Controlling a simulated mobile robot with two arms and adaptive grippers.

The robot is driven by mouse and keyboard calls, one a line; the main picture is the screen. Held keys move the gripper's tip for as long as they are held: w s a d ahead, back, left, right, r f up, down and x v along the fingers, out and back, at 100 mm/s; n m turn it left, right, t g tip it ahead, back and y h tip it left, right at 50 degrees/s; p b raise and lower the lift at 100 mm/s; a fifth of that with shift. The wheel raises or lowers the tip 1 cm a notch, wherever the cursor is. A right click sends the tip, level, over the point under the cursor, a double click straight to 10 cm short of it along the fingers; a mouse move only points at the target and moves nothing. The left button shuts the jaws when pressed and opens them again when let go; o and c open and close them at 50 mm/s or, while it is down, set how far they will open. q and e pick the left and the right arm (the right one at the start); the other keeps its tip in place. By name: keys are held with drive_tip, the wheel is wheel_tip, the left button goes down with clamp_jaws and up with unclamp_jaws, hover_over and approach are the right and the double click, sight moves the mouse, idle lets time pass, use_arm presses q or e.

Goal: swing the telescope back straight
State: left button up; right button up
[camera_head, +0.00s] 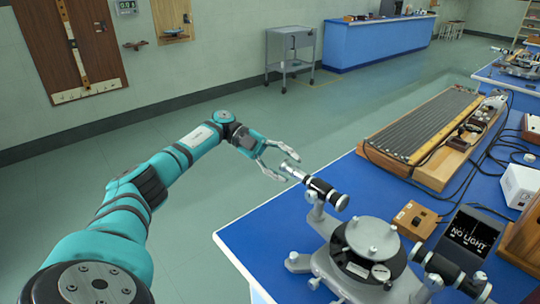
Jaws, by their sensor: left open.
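A grey spectrometer stands at the front of the blue bench, with a round table (371,238) on top. One black and silver tube, seemingly the telescope (322,190), sticks out to the upper left, its silver end near the bench's left edge. A second dark tube (445,271) sticks out to the lower right, so the two lie roughly in line; I cannot tell exactly how straight. My left gripper (289,167) is open, its fingers spread around or just beside the telescope's silver end. Contact cannot be told. My right gripper is out of view.
A screen reading "NO LIGHT" (470,232) and a small wooden box (416,220) stand right of the spectrometer. A long ribbed apparatus on a wooden base (428,172) lies behind, with loose black cables. A white box (521,186) is at right. The floor left of the bench is clear.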

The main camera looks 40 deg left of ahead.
use_arm(q)
drive_tip(key=v, duration=0.7)
drive_tip(key=shift+a, duration=0.1)
idle(0.5)
